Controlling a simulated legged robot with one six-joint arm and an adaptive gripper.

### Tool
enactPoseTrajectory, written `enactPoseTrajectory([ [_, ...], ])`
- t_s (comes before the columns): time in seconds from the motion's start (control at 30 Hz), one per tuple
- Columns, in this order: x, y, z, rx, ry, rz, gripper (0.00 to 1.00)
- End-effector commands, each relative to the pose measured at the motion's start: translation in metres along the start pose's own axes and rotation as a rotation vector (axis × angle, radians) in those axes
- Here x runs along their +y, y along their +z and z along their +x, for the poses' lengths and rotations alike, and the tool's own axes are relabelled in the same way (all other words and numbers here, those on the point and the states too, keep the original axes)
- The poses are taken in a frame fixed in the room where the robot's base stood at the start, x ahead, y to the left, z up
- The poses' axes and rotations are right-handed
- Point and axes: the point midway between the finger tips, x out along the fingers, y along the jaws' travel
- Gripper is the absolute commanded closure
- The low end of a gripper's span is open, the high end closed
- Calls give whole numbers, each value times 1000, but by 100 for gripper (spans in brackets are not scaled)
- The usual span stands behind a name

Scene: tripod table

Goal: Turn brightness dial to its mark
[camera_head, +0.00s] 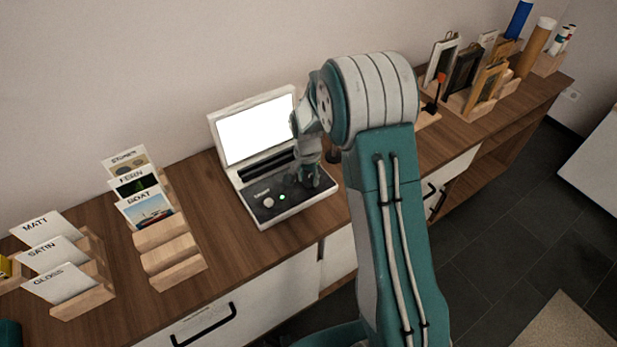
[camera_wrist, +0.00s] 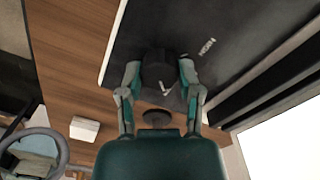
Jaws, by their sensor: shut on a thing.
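The device (camera_head: 240,177) stands on the wooden counter, with a lit white screen (camera_head: 256,130) at the back and a dark control panel (camera_head: 262,190) in front. My gripper (camera_head: 308,182) is at the right part of that panel, and the arm partly hides it. In the wrist view my gripper (camera_wrist: 160,84) has its two fingers on either side of a dark round dial (camera_wrist: 158,66), shut on it. A white line mark (camera_wrist: 168,86) shows beside the dial, and a printed label (camera_wrist: 207,47) reading "HIGH" is nearby. The dial's own pointer cannot be made out.
Card racks (camera_head: 165,235) with labelled cards stand to the left. Framed pictures (camera_head: 462,75) and rolls (camera_head: 537,42) stand to the right. Bare counter (camera_head: 235,240) lies in front of the device.

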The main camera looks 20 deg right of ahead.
Motion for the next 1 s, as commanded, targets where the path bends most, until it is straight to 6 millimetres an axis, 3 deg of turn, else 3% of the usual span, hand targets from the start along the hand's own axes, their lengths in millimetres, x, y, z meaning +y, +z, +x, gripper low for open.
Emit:
enactPoseTrajectory([
  [0.7, -1, 0, 1, -2, -2, 73, 100],
  [0.73, -1, 0, 1, -2, -2, 73, 41],
  [0.77, -1, 0, 1, -2, -2, 73, 27],
  [0.8, -1, 0, 1, -2, -2, 73, 20],
  [1.0, 0, 0, 0, -2, -1, 73, 20],
])
